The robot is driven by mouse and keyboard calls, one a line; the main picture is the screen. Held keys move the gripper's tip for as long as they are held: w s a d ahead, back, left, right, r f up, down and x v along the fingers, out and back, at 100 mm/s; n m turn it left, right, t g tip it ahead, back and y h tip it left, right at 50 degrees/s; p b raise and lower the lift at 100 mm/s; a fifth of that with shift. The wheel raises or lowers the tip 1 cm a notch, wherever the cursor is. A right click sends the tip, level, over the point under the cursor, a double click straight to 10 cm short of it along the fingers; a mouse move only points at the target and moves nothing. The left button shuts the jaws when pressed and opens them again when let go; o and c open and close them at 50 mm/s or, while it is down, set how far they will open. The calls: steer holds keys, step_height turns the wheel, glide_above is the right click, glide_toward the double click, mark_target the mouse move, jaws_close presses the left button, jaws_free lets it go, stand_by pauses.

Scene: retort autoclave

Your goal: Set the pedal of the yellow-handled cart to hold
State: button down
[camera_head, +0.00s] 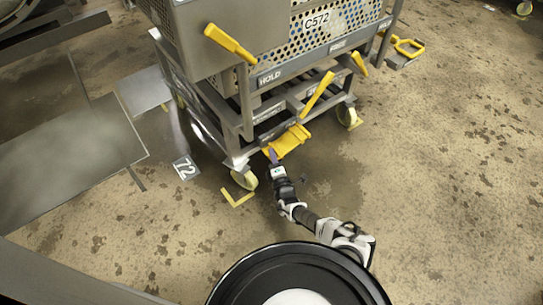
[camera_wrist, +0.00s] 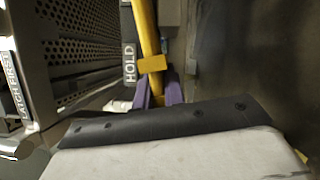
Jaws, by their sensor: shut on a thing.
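The cart (camera_head: 250,110) with yellow handles carries a perforated basket marked C572. Its yellow pedal (camera_head: 290,141) sticks out low at the front, between the front wheels. My gripper (camera_head: 271,155) reaches it from the front and touches its near left edge. In the wrist view my gripper's purple fingers (camera_wrist: 157,92) are shut on a yellow part between them, which matches the pedal. A yellow bar (camera_wrist: 147,30) rises beyond the fingers, beside a HOLD label (camera_wrist: 129,62). The pedal's exact setting cannot be told.
Yellow levers (camera_head: 228,43) and (camera_head: 317,94) stick out from the cart above my arm. Pale wheels (camera_head: 245,179) stand on the floor beside a yellow floor mark (camera_head: 237,199) and a plate marked 72 (camera_head: 185,168).

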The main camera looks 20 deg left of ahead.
steer(key=c, duration=1.5)
jaws_free()
steer(key=p+v, duration=0.3)
steer(key=v, duration=1)
steer(key=shift+s+d+f+p, duration=0.1)
steer(key=shift+s+d+p, duration=0.15)
steer(key=shift+s+p, duration=0.15)
